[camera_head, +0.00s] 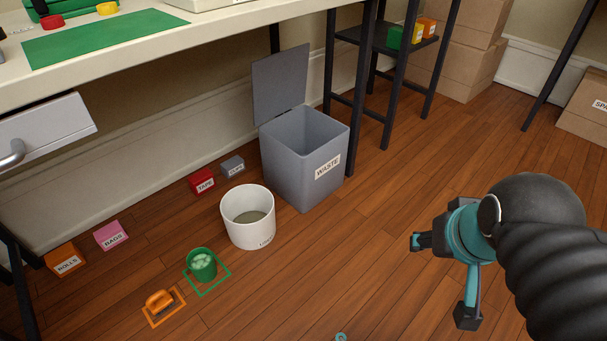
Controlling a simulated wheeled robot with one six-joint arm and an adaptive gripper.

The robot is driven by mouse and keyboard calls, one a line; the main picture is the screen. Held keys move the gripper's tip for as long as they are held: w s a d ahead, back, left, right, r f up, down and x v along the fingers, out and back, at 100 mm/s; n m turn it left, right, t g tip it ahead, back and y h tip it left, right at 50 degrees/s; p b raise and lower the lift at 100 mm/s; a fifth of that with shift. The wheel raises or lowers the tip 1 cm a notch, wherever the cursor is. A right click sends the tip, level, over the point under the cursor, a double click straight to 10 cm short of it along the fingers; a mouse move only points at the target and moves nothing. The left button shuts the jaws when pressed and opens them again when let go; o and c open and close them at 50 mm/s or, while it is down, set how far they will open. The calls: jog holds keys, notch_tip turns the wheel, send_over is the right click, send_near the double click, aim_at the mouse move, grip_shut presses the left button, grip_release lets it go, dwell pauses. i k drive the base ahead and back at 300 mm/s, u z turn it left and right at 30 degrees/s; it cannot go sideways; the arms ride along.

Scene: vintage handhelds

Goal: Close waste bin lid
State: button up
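The waste bin (285,168) is a grey square box with a white WASTE label, standing on the wooden floor under the table edge. Its grey lid (281,85) stands upright at the bin's back left edge, so the bin is open at the top. The inside looks empty as far as it shows. My gripper (443,279) is at the right, apart from the bin and in front of it. Its two teal fingers with dark tips are spread wide, with nothing between them. My black arm hides the floor behind it.
A white bucket (248,230) stands just left of the bin, with a green cup (202,265) and an orange brush (160,301) further left. Small labelled boxes line the wall. Floor between bin and gripper is clear.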

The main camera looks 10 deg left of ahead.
aim_at(279, 78)
jog(key=k, duration=0.55)
jog(key=u, duration=0.9)
jog(key=i, duration=1.6)
jog(key=z, duration=1.45)
